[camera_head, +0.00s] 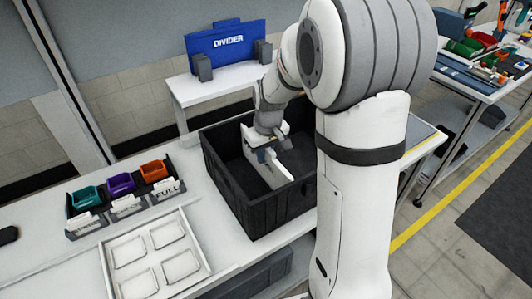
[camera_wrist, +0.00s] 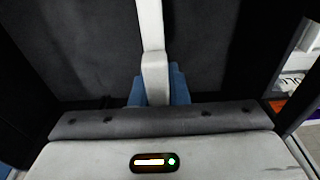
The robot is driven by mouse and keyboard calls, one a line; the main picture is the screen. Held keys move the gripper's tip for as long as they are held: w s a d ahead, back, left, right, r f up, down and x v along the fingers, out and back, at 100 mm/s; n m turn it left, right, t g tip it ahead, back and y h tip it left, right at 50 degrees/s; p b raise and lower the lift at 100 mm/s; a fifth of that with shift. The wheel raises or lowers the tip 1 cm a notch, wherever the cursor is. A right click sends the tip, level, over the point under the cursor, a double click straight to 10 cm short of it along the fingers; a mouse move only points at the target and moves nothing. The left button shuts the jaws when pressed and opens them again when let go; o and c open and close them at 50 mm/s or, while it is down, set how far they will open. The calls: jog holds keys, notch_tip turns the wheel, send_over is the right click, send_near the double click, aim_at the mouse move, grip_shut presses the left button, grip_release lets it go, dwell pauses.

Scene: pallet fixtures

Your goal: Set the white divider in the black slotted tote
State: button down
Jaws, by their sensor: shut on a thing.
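The black slotted tote (camera_head: 268,212) stands on the white bench, its dark interior open upward. The white divider (camera_head: 274,174) is a thin upright plate within the tote's opening. My gripper (camera_head: 264,154) is shut on its upper part, reaching down over the tote. In the wrist view the divider (camera_wrist: 150,25) runs up from between the blue fingertips of my gripper (camera_wrist: 156,88), with the dark tote interior (camera_wrist: 85,50) around it. I cannot tell whether the divider's edges sit in the slots or touch the floor; my arm hides the tote's right side.
A blue stand marked DIVIDER (camera_head: 228,46) with grey blocks is on a white table behind. Teal (camera_head: 87,197), purple (camera_head: 121,184) and orange (camera_head: 154,171) bins sit left of the tote. A white tray (camera_head: 190,279) with several recesses lies in front of them.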

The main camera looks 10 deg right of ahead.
jog(key=shift+f+b, duration=0.35)
jog(key=shift+f, duration=0.15)
dwell(0.3)
jog(key=c, duration=1.3)
grip_release()
jog(key=shift+s+d+r, duration=0.1)
jog(key=shift+s+r, duration=0.05)
jog(key=shift+r, duration=1.15)
jog(key=shift+s+r, duration=0.15)
jog(key=shift+r, duration=1.15)
jog(key=shift+s+d+r, duration=0.1)
jog(key=shift+s+r, duration=0.05)
jog(key=shift+r, duration=1.15)
